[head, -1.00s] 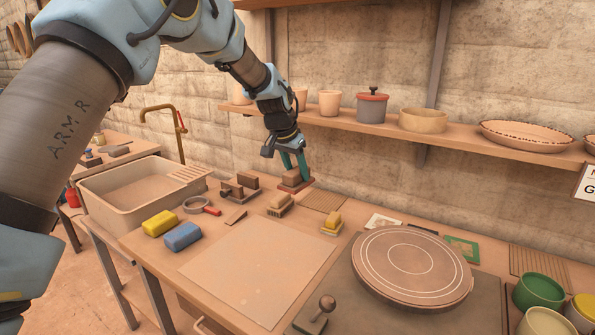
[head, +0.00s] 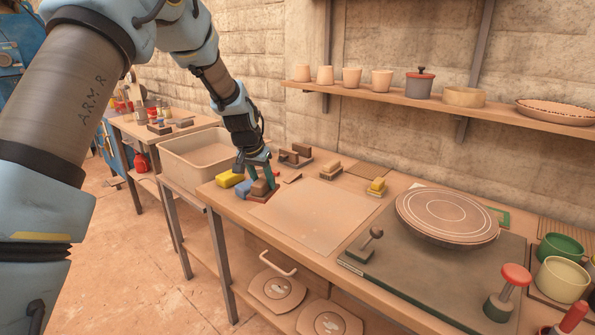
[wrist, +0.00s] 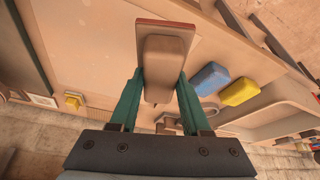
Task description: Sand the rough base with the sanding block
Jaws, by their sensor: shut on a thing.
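My gripper (head: 262,178) is shut on the sanding block, a brown grip on a flat reddish-brown plate. The block (head: 259,189) is at the left part of the bench, beside the pale board; whether it touches the surface is unclear. In the wrist view the green fingers of my gripper (wrist: 160,85) pinch the sides of the block (wrist: 165,58). A round brown piece (head: 447,214) with pale rings lies at the right on the bench. I cannot tell whether it bears the rough base.
A blue sponge (head: 243,188) and a yellow sponge (head: 229,179) lie close left of my gripper. The pale board (head: 313,212) is bare. A sink (head: 192,158) is at the left, and a shelf (head: 395,96) hangs above.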

